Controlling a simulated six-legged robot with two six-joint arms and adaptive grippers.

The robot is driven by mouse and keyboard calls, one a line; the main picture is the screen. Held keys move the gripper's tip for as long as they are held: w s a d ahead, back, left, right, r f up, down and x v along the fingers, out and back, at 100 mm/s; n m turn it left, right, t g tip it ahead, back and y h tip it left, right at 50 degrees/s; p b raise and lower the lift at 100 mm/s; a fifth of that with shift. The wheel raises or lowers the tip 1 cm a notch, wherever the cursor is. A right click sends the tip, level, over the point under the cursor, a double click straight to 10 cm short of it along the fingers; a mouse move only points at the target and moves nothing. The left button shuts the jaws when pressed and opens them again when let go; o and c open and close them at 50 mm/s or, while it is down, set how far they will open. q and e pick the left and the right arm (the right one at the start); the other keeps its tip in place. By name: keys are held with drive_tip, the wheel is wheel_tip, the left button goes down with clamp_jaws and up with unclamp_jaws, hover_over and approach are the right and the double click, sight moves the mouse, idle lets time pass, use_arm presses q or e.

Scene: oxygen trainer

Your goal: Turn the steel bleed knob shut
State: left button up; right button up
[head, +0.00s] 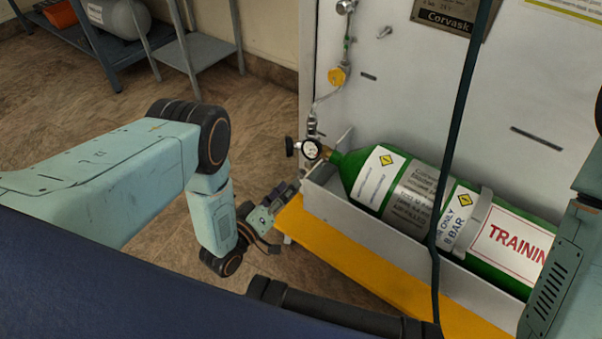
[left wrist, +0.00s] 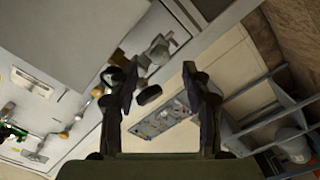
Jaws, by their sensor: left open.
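A round steel knob (head: 345,6) sits high on the white panel, at the top edge of the head view. A smaller steel fitting (head: 312,128) sits lower, just above the pressure gauge (head: 311,149). I cannot tell for sure which is the bleed knob. A black knob (head: 289,146) sticks out left of the gauge. My left gripper (head: 283,195) is open and empty, below and left of the gauge, apart from it. In the left wrist view, a dark knob (left wrist: 148,95) and a pale metal fitting (left wrist: 160,48) show between and beyond the fingers. My right gripper is out of view.
A green cylinder (head: 408,187) lies in a grey trough (head: 345,213) on a yellow base (head: 345,258). A yellow knob (head: 337,76) is on the panel's pipe. A dark cable (head: 455,140) hangs in front of the cylinder. Shelving (head: 200,50) stands back left; floor between is clear.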

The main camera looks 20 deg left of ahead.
sight(298, 175)
use_arm(q)
drive_tip(key=b+x, duration=0.2)
drive_tip(key=x, duration=0.3)
drive_tip(key=shift+w+f, duration=0.1)
drive_tip(key=shift+w+d, duration=0.25)
drive_tip(key=shift+w, duration=0.3)
clamp_jaws()
